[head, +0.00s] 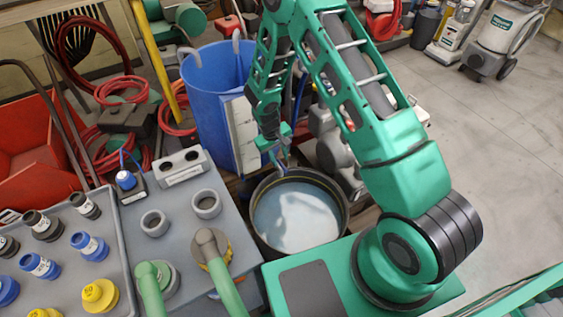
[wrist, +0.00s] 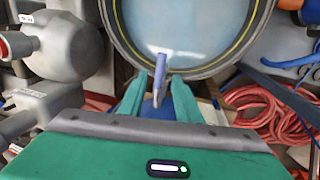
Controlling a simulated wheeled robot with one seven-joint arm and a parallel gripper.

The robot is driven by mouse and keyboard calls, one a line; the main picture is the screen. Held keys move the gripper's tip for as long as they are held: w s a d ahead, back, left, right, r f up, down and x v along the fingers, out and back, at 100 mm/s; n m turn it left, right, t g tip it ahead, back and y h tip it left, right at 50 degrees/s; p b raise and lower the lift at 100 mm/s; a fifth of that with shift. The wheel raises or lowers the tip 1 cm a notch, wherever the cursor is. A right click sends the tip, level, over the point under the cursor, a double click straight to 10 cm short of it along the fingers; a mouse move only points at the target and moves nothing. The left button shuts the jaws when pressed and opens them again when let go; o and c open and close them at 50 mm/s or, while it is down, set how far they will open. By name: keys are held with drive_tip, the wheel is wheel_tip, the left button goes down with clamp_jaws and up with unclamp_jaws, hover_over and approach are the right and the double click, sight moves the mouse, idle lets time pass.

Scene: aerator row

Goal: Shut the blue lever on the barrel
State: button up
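The barrel (head: 345,228) is a dark round vessel of pale bluish water, right of the grey bench in the head view. In the wrist view its rim (wrist: 200,73) with a yellow line fills the top. A slim blue lever (wrist: 161,68) with a paler grey end shows at the near rim, pointing back between my fingers. My gripper (wrist: 160,88) is open, one green finger on each side of the lever, with gaps visible. In the head view my gripper (head: 277,152) is at the barrel's far rim; the lever is hard to make out there. Contact cannot be told.
A tall blue bin (head: 208,110) stands just behind the barrel. The grey bench (head: 190,235) at left holds rings and pipe fittings; a tray (head: 120,240) holds blue, yellow and dark caps. Red hoses (head: 120,90) lie behind. Clear floor (head: 490,150) is at right.

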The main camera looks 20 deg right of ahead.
sight(282, 164)
drive_tip(key=shift+d+f, duration=0.2)
drive_tip(key=shift+f, duration=0.65)
drive_tip(key=shift+d+f, duration=0.2)
drive_tip(key=shift+f, duration=0.6)
